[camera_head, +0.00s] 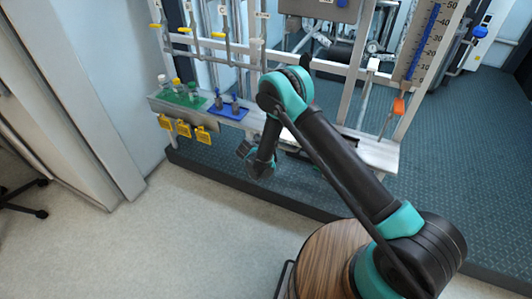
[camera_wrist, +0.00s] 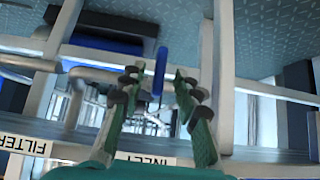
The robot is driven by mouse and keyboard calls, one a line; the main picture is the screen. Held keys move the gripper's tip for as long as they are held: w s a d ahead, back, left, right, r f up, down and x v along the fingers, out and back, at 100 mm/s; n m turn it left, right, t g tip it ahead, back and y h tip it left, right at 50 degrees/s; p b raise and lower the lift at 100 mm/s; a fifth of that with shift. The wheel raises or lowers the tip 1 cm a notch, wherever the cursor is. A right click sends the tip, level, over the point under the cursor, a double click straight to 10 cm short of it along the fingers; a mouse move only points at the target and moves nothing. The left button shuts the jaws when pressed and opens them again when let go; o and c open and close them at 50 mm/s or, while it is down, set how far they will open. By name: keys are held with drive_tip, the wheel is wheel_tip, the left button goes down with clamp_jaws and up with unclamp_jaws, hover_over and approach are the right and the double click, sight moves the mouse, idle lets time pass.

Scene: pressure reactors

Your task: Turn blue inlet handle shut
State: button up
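In the wrist view, a narrow blue handle (camera_wrist: 161,68) stands upright in the picture between my fingers. My gripper (camera_wrist: 156,88) is open around it, with green-grey fingers and dark tips on both sides. A gap shows on each side of the handle, so no finger visibly touches it. A white label reading INLET (camera_wrist: 143,161) shows upside down below, partly covered by my gripper. In the head view my arm covers the middle of the rack, and I cannot make out my fingers or this handle there.
A FILTER label (camera_wrist: 24,145) and metal pipes (camera_wrist: 95,76) lie close to the left. In the head view, a white shelf (camera_head: 378,154) holds a green tray (camera_head: 180,97) and a blue tray (camera_head: 228,109). Yellow handles (camera_head: 184,30) are at the upper left. The front floor is clear.

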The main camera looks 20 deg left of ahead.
drive_tip(key=v, duration=0.8)
drive_tip(key=shift+s+r, duration=0.25)
drive_tip(key=shift+r, duration=0.05)
drive_tip(key=w+d+r+g+h, duration=0.1)
drive_tip(key=w+d+r, duration=0.2)
drive_tip(key=d+r, duration=0.6)
drive_tip(key=w+d+r+g, duration=0.1)
drive_tip(key=w+d+r, duration=0.2)
drive_tip(key=d+r, duration=0.65)
drive_tip(key=s+d+r+g, duration=0.1)
drive_tip(key=s+d+r, duration=0.15)
drive_tip(key=d, duration=0.65)
drive_tip(key=s+d+r+g, duration=0.1)
drive_tip(key=s+d+r, duration=0.15)
drive_tip(key=d, duration=0.65)
drive_tip(key=s+d, duration=0.7)
drive_tip(key=s, duration=0.3)
drive_tip(key=s+d+r+n+y, duration=0.1)
drive_tip(key=s+d, duration=0.7)
drive_tip(key=s, duration=0.2)
drive_tip(key=shift+s+d+g+y, duration=0.2)
drive_tip(key=shift+d+g+y, duration=0.1)
drive_tip(key=shift+g, duration=0.1)
